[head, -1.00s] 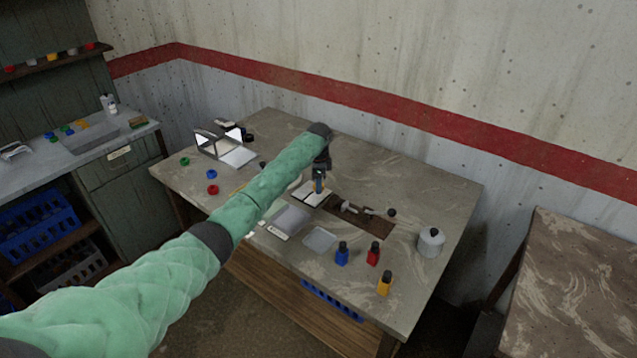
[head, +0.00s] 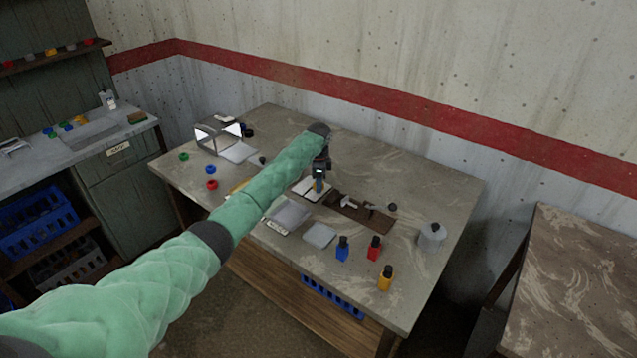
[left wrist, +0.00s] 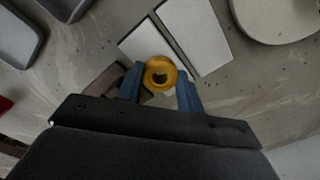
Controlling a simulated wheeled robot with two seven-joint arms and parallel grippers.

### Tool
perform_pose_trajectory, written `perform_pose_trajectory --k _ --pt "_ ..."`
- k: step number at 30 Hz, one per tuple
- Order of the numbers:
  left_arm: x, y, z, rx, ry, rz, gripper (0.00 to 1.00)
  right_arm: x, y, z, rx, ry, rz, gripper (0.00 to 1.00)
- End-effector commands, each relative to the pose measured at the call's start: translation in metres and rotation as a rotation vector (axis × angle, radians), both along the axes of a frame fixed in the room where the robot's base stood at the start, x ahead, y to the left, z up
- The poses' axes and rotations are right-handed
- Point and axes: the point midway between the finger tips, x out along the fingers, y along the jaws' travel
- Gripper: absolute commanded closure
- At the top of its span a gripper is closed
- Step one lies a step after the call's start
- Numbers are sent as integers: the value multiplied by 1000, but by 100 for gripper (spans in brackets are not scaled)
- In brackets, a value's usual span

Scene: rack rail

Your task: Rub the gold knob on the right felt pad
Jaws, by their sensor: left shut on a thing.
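In the left wrist view the blue fingers of my left gripper (left wrist: 160,92) are shut on the gold knob (left wrist: 160,73), a round ring-like piece with a dark centre. Two pale rectangular felt pads lie side by side below: one pad (left wrist: 143,42) right by the knob, and the other pad (left wrist: 196,36) beside it. The knob overlaps the end of the first pad; whether it touches the felt I cannot tell. In the head view my left gripper (head: 319,184) points down at the pale pads (head: 307,188), by the brown board. My right gripper is not in view.
A brown board (head: 372,217) with metal handles lies to the right of the pads. Shallow grey trays (head: 320,235) lie in front. Blue (head: 342,250), red (head: 374,249) and yellow (head: 386,279) bottles and a grey canister (head: 431,236) stand right. The table's back right is clear.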

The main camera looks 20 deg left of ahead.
Motion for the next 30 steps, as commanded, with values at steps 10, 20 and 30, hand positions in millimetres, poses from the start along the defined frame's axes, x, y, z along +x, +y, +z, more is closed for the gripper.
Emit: perform_pose_trajectory --k 10,20,30 --pt "0 0 -3 0 0 0 81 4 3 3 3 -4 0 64" --pt "0 0 -6 0 0 0 81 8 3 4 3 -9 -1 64" --pt "0 0 -6 0 0 0 38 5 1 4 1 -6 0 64"
